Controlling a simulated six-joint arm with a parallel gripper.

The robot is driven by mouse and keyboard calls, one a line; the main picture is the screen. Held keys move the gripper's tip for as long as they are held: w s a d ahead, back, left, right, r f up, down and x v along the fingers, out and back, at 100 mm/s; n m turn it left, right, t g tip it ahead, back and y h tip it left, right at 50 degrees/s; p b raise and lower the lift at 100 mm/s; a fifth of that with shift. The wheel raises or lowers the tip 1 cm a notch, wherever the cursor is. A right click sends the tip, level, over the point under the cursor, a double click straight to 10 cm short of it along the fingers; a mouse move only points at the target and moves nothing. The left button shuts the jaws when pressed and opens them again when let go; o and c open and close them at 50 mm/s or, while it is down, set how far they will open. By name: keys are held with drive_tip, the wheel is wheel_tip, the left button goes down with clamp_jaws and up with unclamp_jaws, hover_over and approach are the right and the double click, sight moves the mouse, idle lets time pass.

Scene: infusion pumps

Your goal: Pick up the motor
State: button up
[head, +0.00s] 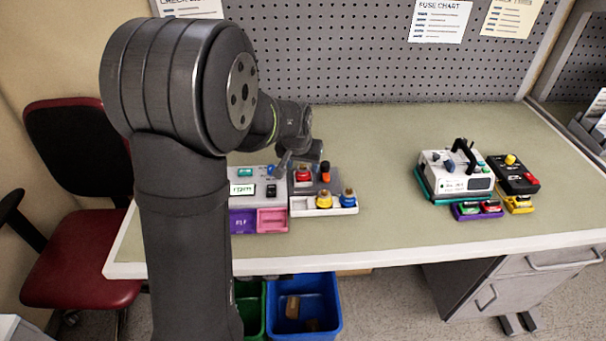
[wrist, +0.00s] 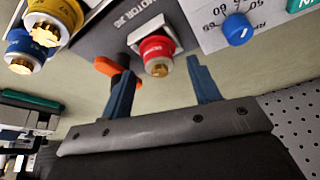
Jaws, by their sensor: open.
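A red motor (wrist: 157,52) with a brass tip sits in a square holder on the dark grey motor jig (wrist: 112,22). In the head view the red motor (head: 303,175) is just below my gripper (head: 302,160). In the wrist view my gripper (wrist: 160,70) is open, its two blue fingers on either side of the red motor with gaps; nothing is held. A yellow motor (head: 324,199) and a blue motor (head: 348,198) stand in a white tray (head: 310,211) in front of the jig. My arm hides part of the left side in the head view.
An orange lever (wrist: 108,67) rises beside the red motor, close to one finger. A grey control box (head: 253,189) with a blue knob (wrist: 237,29) adjoins the jig. A white pump (head: 455,178) stands farther right. The table between is clear.

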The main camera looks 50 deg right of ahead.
drive_tip(key=shift+x, duration=1)
clamp_jaws()
drive_tip(key=shift+r, duration=0.1)
